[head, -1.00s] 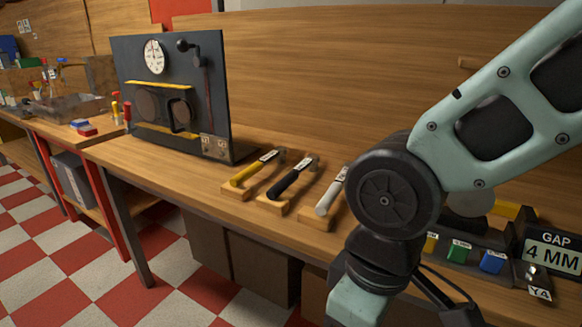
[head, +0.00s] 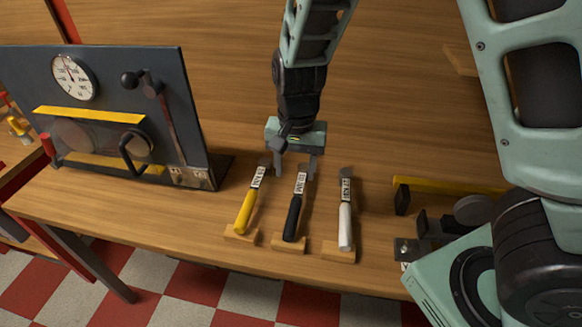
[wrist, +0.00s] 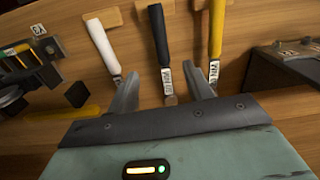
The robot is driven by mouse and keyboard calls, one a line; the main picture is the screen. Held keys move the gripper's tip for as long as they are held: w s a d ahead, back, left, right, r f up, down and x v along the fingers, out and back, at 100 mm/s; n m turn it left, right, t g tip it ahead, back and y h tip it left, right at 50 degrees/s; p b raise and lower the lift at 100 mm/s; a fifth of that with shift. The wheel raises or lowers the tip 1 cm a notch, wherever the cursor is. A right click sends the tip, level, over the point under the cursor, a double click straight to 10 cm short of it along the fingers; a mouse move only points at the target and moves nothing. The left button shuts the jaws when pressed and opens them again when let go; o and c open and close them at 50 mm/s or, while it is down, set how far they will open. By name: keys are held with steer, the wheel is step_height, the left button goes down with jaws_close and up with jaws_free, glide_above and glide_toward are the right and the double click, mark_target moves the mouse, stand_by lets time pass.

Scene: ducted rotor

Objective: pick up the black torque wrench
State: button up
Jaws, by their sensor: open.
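The black torque wrench (head: 294,212) lies on a small wooden block on the bench, between a yellow-handled wrench (head: 247,207) and a white-handled wrench (head: 345,220). Its label and metal head point toward the back wall. My gripper (head: 295,172) is open above the head end of the black wrench. In the wrist view the black wrench (wrist: 159,38) runs down between my two spread fingers (wrist: 168,85), its head near the palm. I cannot tell the height of the fingers above it.
A dark panel with a gauge (head: 110,115) and a lever stands at the left. Yellow and dark fixtures (head: 440,190) are at the right. The neighbouring wrenches lie close on both sides. A wooden wall (head: 400,80) is behind.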

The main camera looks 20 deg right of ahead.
mark_target(295, 205)
steer(key=shift+m, duration=0.3)
steer(key=f, duration=0.3)
steer(key=w+f, duration=0.1)
steer(key=f, duration=0.3)
steer(key=d+f, duration=0.1)
steer(key=f, duration=0.3)
steer(key=shift+w, duration=0.35)
steer(key=shift+f, duration=2.95)
jaws_close()
